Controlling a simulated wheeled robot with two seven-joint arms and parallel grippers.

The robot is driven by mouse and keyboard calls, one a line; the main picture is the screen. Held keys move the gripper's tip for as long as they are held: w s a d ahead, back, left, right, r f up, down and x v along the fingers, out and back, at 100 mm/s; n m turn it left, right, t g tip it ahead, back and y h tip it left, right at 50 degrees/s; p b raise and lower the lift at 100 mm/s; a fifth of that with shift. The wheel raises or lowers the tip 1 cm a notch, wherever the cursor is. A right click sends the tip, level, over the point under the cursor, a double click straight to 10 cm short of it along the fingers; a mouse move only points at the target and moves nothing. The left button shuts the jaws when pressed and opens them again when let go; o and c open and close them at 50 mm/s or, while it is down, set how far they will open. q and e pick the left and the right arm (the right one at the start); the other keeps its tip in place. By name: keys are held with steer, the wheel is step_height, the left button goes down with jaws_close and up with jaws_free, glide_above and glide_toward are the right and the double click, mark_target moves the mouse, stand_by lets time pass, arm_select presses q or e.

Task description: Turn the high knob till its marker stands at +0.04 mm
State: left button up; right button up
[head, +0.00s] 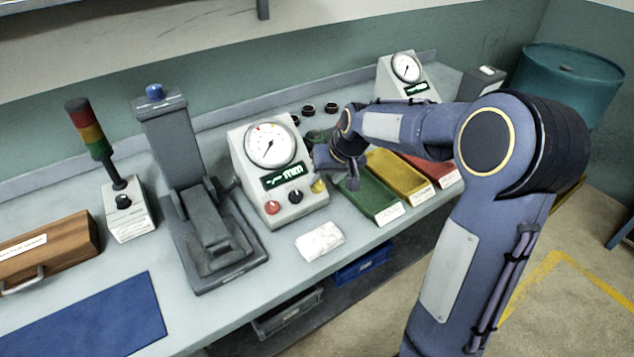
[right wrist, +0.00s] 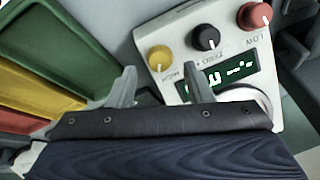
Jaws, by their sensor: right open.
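The grey-white gauge unit (head: 290,205) stands on the bench with a round dial (head: 270,146), a dark green-lit display (head: 283,175) and three knobs below it. The yellow knob (head: 318,186) is the high one, at the right end of the row. In the right wrist view the yellow knob (right wrist: 160,58) shows a pale marker line, and its label appears upside down. My right gripper (head: 337,180) is open and close to this knob. Its fingers (right wrist: 161,82) show on either side of the knob's position, with no visible contact. My left gripper is not in view.
The black zero knob (right wrist: 206,38) and red low knob (right wrist: 255,16) sit beside the yellow one. Green (head: 362,207), yellow (head: 405,188) and red trays stand to the right.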

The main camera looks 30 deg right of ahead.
mark_target(321, 184)
steer(key=shift+x, duration=1.6)
steer(key=shift+c, duration=0.5)
steer(key=c, duration=0.9)
steer(key=shift+d+m+t+y+b, duration=0.1)
steer(key=shift+m+t+y+b, duration=0.35)
steer(key=shift+m, duration=2.25)
steer(key=o, duration=1)
